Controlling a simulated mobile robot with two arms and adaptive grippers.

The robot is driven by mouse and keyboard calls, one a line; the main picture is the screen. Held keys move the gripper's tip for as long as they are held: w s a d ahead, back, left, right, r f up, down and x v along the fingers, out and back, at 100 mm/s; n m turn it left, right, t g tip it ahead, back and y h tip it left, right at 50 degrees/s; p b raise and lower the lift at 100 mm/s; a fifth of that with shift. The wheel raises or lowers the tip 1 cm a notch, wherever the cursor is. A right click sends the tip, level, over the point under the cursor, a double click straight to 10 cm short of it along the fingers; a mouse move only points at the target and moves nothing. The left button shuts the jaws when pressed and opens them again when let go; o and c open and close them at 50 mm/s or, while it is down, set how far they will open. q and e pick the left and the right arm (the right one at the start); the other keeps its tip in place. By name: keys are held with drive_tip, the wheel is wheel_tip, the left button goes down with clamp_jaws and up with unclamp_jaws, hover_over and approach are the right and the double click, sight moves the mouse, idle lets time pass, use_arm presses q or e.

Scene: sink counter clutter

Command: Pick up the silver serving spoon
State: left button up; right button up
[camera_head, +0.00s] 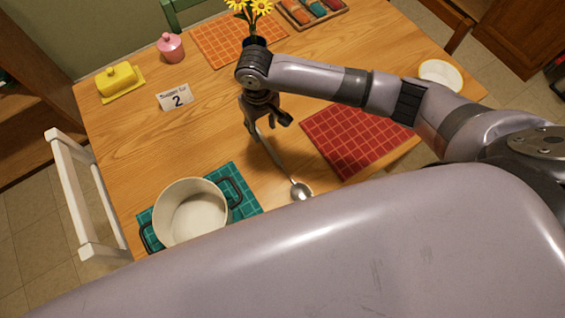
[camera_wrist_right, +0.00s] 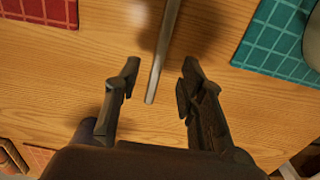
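The silver serving spoon (camera_head: 299,190) lies on the wooden table between the teal mat and the red mat. Its bowl is toward the near edge and its handle runs back up to my right gripper (camera_head: 268,124). In the right wrist view the spoon's handle (camera_wrist_right: 163,50) runs down from the top edge, and its end shows between the two spread fingers of my right gripper (camera_wrist_right: 159,72). The fingers stand apart on either side of the handle, with a gap on both sides. The spoon's bowl is outside the wrist view. My left gripper is not in view.
A white pot (camera_head: 190,212) with dark handles stands on the teal mat (camera_head: 248,208). A red mat (camera_head: 350,145) lies to the right. A number card (camera_head: 175,99), yellow butter dish (camera_head: 118,80) and pink jar (camera_head: 171,47) are farther back. Bare table surrounds the spoon.

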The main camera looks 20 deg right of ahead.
sight(264, 140)
drive_tip(key=shift+f+p, duration=0.45)
drive_tip(key=shift+f, duration=2.4)
clamp_jaws()
